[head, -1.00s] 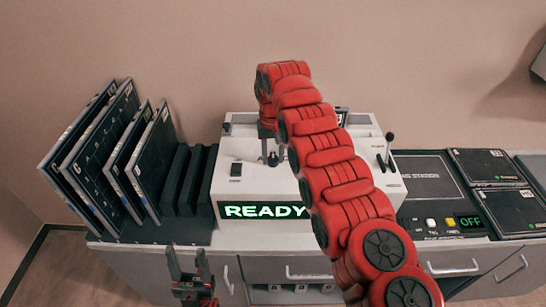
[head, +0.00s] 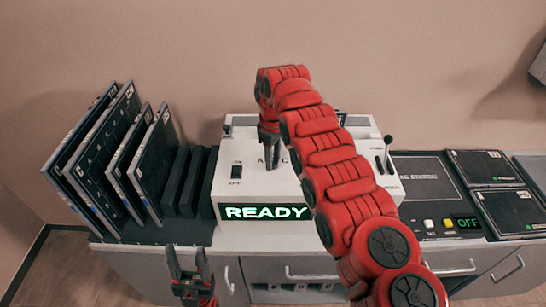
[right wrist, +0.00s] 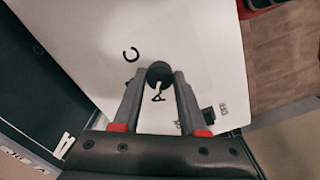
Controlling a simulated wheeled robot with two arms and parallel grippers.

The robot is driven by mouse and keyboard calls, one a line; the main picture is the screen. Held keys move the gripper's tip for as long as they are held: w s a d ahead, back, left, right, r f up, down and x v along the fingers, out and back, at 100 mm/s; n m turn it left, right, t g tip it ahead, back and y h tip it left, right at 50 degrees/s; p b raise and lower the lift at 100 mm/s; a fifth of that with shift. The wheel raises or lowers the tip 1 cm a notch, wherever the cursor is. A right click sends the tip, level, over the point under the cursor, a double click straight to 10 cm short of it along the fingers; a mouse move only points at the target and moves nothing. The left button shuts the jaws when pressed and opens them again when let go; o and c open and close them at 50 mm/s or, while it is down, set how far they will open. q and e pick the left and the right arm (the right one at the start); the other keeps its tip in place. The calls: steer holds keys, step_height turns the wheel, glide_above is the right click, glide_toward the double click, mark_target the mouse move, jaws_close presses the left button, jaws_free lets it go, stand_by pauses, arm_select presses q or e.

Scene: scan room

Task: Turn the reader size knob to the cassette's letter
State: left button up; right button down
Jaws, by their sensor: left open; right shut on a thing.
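The white reader (head: 240,186) stands on the counter with a lit READY display (head: 262,212). My right gripper (head: 270,162) reaches down to its top face and hides the size knob in the head view. In the right wrist view the dark round knob (right wrist: 159,73) sits between the fingertips of my right gripper (right wrist: 162,80), which is shut on it. My left gripper (head: 188,264) is open and empty in front of the counter.
Several dark cassettes (head: 152,165) lean in a rack at the left; their letters are too small to tell. A black-knobbed lever (head: 388,148) stands on the reader's right.

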steer(key=shift+w+r+n, duration=0.1)
steer(key=shift+n, duration=0.9)
steer(key=shift+c, duration=2.2)
jaws_free()
